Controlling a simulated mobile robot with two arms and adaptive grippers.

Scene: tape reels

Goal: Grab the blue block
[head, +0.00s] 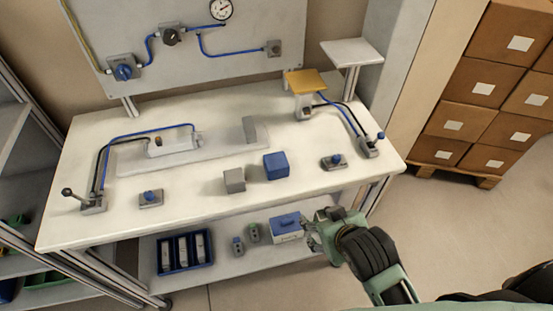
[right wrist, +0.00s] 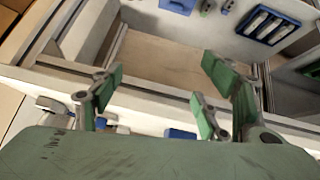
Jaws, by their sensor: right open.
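The blue block (head: 276,166) stands on the white tabletop, right of the middle, in the head view. A smaller grey block (head: 234,180) stands to its left, with a gap between them. My right gripper (head: 312,234) is below and right of the blue block, by the table's front side, and does not touch it. In the right wrist view, my right gripper (right wrist: 160,98) has its green fingers spread with nothing between them. A blue patch (right wrist: 181,133) shows low in that view, partly hidden by my gripper body; I cannot tell if it is the blue block. My left gripper is not in view.
The lower shelf holds a blue bin (head: 184,252) and a blue-lidded box (head: 286,227). Cartons (head: 490,110) stand right.

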